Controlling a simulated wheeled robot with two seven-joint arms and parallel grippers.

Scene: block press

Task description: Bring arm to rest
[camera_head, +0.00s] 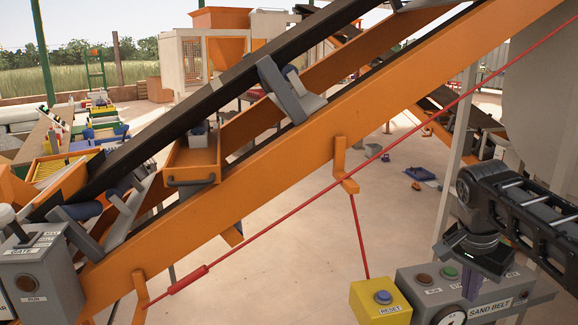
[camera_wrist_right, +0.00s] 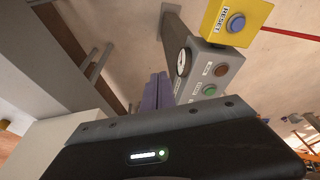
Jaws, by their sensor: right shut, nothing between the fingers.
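My right arm comes in from the right in the head view. Its gripper (camera_head: 468,289) points down in front of the grey SAND BELT control box (camera_head: 420,287) and hides part of it. The purple fingers also show in the right wrist view (camera_wrist_right: 157,92), closed together and empty. The box carries a brown button, a green button (camera_wrist_right: 210,90) and a round gauge (camera_wrist_right: 182,62). I cannot tell whether the fingers touch the box. My left gripper is not in view.
A yellow RESET box (camera_head: 380,302) with a blue button stands left of the control box. A red pull cord (camera_head: 330,204) runs along the orange conveyor frame (camera_head: 290,155). A grey GATE box (camera_head: 38,285) stands at far left. Open floor lies behind.

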